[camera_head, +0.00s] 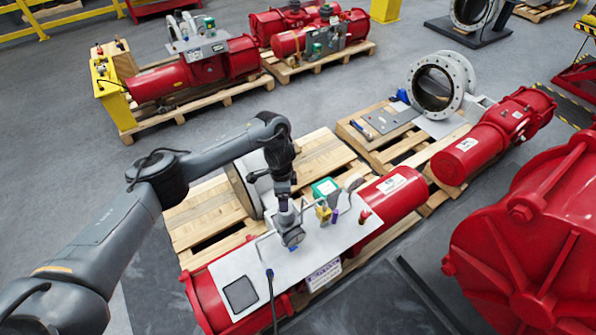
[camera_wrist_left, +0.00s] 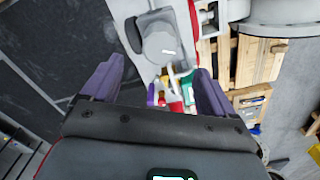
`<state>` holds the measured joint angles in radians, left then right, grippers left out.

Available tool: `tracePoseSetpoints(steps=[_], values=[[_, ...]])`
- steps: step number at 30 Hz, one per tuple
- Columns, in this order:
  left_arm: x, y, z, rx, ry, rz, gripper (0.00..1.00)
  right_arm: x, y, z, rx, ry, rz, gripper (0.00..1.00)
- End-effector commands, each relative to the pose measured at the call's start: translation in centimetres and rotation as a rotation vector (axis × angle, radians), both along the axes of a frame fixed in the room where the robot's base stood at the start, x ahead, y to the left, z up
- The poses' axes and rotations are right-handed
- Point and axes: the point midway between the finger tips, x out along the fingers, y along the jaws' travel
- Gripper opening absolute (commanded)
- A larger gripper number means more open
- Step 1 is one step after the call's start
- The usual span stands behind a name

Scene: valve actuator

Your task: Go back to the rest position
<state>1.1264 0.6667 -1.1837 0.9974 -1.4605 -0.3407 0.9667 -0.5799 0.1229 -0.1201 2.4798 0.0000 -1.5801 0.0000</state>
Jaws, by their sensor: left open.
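My left gripper (camera_head: 284,196) hangs over the white panel (camera_head: 262,262) of the near red valve actuator (camera_head: 392,195), close to its fittings. In the left wrist view the two purple fingers of the gripper (camera_wrist_left: 159,68) stand wide apart, with nothing held between them. Beyond the fingers show a grey rounded part (camera_wrist_left: 161,38) and small red, purple and green parts. In the head view a green-topped box (camera_head: 325,187), a yellow fitting (camera_head: 323,212) and a round grey gauge-like part (camera_head: 293,237) sit on the panel. I cannot tell whether the gripper touches any of them. My right gripper is not in view.
The actuator lies on a wooden pallet (camera_head: 205,208). A second pallet to the right bears a grey valve ring (camera_head: 463,80) and a red cylinder (camera_head: 480,145). A large red housing (camera_head: 530,240) fills the lower right. Grey floor (camera_head: 60,110) is open at the left.

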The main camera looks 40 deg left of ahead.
Motion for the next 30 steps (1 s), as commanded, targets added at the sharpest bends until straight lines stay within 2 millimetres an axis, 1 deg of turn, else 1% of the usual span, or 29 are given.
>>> tracePoseSetpoints(steps=[2, 5, 8, 11, 12, 14, 15, 17, 18, 21, 24, 26, 27, 29, 30], values=[[0.0, -0.1, 0.0, -0.001, -0.001, -0.001, 0.87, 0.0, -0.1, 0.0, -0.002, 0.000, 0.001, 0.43], [0.0, -0.8, -0.5, -0.005, -0.007, -0.018, 0.87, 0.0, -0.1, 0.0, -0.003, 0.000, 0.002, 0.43], [-0.2, -3.0, -1.9, -0.018, -0.030, -0.066, 0.87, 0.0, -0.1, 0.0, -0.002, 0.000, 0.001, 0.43], [-0.6, -6.9, -4.0, -0.047, -0.077, -0.144, 0.87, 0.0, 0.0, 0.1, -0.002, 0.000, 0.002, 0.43], [-0.9, -9.1, -4.9, -0.063, -0.104, -0.180, 0.87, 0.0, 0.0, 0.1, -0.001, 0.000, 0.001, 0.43], [-1.6, -12.7, -6.2, -0.095, -0.154, -0.232, 0.87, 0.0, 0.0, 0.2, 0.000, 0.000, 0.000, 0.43], [-2.3, -15.4, -7.0, -0.121, -0.192, -0.264, 0.87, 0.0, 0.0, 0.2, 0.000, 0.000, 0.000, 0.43], [-3.3, -19.5, -7.6, -0.163, -0.257, -0.295, 0.87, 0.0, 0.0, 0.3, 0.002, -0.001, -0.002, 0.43], [-4.1, -21.9, -7.7, -0.188, -0.301, -0.304, 0.87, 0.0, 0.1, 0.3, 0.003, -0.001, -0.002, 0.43], [-6.2, -26.7, -7.0, -0.246, -0.399, -0.284, 0.87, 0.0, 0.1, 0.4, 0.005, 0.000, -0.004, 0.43], [-8.3, -29.6, -5.4, -0.286, -0.477, -0.214, 0.87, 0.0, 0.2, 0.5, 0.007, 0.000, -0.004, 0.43], [-9.5, -30.3, -4.2, -0.300, -0.509, -0.149, 0.87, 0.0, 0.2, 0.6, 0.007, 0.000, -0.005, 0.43], [-10.4, -30.3, -3.5, -0.304, -0.524, -0.100, 0.87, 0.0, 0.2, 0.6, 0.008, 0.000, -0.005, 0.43], [-11.7, -29.7, -2.4, -0.302, -0.537, -0.017, 0.87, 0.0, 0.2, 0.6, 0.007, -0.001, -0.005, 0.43], [-12.7, -29.0, -1.7, -0.298, -0.539, 0.044, 0.87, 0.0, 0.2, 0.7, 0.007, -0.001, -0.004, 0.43]])
